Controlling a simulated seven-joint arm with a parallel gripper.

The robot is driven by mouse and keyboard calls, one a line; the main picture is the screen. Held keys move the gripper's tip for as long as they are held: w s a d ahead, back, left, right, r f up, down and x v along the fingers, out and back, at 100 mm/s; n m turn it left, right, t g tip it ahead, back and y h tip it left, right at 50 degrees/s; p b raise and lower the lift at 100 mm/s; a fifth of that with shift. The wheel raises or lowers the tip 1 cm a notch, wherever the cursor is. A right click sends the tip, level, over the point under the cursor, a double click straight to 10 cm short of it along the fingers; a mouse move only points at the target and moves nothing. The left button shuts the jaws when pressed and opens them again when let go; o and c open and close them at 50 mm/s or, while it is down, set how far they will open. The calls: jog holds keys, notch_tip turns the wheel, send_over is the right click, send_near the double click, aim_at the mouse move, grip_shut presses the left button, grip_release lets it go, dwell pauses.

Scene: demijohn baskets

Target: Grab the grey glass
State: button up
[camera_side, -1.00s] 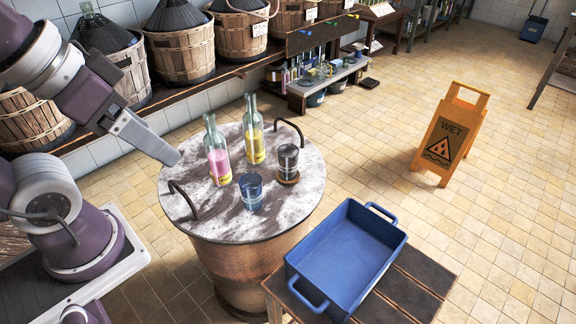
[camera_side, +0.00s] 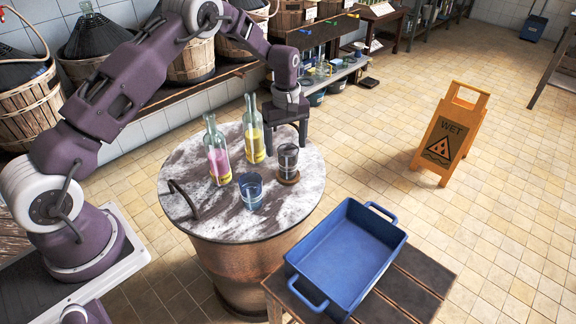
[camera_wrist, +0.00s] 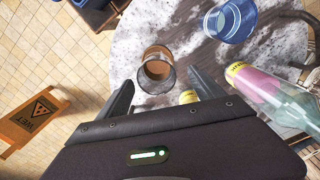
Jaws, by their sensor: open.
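I cannot tell the exact height gap.
A blue glass (camera_side: 251,190) stands left of the grey one. A pink bottle (camera_side: 218,160) and a yellow bottle (camera_side: 254,140) stand close behind. A black handle (camera_side: 180,196) rises at the left rim. A blue tray (camera_side: 345,262) rests on a bench at the front right.

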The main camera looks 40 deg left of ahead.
aim_at(288, 159)
jog(key=f, duration=0.6)
jog(key=shift+w+d+f, duration=0.15)
jog(key=shift+w+f, duration=0.05)
jog(key=shift+w, duration=0.05)
jog(key=c, duration=1.6)
notch_tip(288, 159, up, 10)
jog(key=shift+r, duration=0.1)
